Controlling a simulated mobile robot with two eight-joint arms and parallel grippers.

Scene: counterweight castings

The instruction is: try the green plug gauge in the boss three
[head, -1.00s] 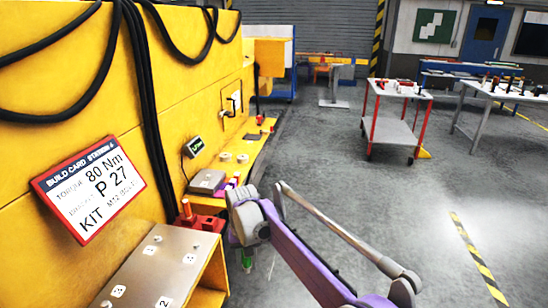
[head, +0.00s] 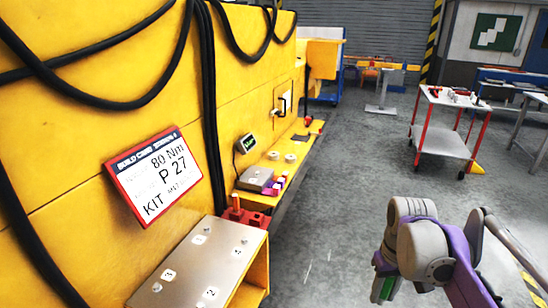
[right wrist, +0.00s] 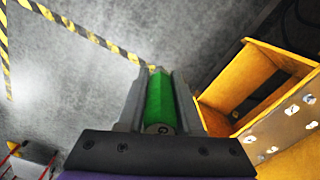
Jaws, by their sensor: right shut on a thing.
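The green plug gauge (right wrist: 160,100) is between the two fingers of my right gripper (right wrist: 158,88) in the right wrist view, its round end face toward the camera. In the head view the right gripper (head: 386,284) is at the lower right, with some green of the gauge (head: 381,262) showing. The casting (head: 228,262) is a yellow box with a bare metal top at the lower left. Small bosses and white number labels are on that top; the label that looks like a three (head: 168,274) is near its left edge. The gauge is apart from the casting, to its right. My left gripper is not in view.
A red block (head: 240,215) stands behind the casting. A yellow ledge with a grey box (head: 255,180) and small parts runs along the yellow wall. A build card (head: 155,175) hangs above the casting. Open floor lies right of the casting; a red-framed cart (head: 445,125) stands farther off.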

